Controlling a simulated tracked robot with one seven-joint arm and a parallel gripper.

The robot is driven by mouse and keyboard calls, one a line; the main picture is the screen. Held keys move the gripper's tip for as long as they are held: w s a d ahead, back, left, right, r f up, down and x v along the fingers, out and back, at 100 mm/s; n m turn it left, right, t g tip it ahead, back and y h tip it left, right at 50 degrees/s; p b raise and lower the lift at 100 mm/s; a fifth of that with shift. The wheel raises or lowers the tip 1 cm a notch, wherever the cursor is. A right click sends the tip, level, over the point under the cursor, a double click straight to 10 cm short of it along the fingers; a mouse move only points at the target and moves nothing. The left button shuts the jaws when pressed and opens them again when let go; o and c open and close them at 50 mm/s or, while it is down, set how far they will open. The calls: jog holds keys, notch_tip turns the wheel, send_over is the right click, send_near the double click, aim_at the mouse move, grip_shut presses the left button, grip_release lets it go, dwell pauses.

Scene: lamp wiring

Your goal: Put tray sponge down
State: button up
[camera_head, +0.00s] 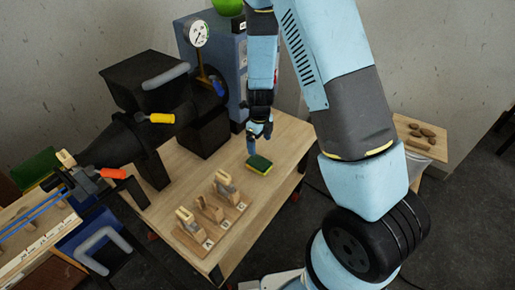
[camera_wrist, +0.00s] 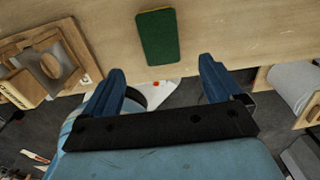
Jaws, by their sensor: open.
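The sponge (camera_head: 259,164) has a dark green top and a yellow edge. It lies flat on the wooden table (camera_head: 252,206), to the right of the wooden stands. It also shows in the wrist view (camera_wrist: 158,37), beyond my fingertips and between their lines. My gripper (camera_head: 252,150) is just above and behind the sponge in the head view. In the wrist view my two blue fingers (camera_wrist: 163,72) are spread wide with nothing between them. The sponge looks clear of both fingers. No tray can be made out under the sponge.
Wooden stands (camera_head: 209,213) are at the table's front. A black machine (camera_head: 150,125) with orange and yellow handles fills the left. A blue cabinet (camera_head: 222,65) with a gauge (camera_head: 199,34) stands behind. A side table (camera_head: 421,142) with brown lumps is at right.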

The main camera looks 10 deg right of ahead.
jog(key=s+d+r+n+t+y, duration=0.1)
jog(key=s+d+r+n, duration=0.35)
jog(key=r, duration=0.85)
jog(key=s+d+r+n+t+y, duration=0.1)
jog(key=r+n, duration=0.7)
jog(key=r, duration=0.5)
jog(key=s+d+r+n+t+h, duration=0.1)
jog(key=s+d+r+n, duration=0.2)
jog(key=s+r+n, duration=0.4)
jog(key=s+d+r+n+t+h, duration=0.1)
jog(key=s+d+r+n+t, duration=0.1)
jog(key=s+r+n, duration=0.5)
jog(key=s+d, duration=0.1)
jog(key=s, duration=0.3)
jog(key=shift+d+r+t, duration=0.2)
jog(key=shift+t, duration=0.1)
jog(key=shift+s+n, duration=0.1)
jog(key=shift+n, duration=0.15)
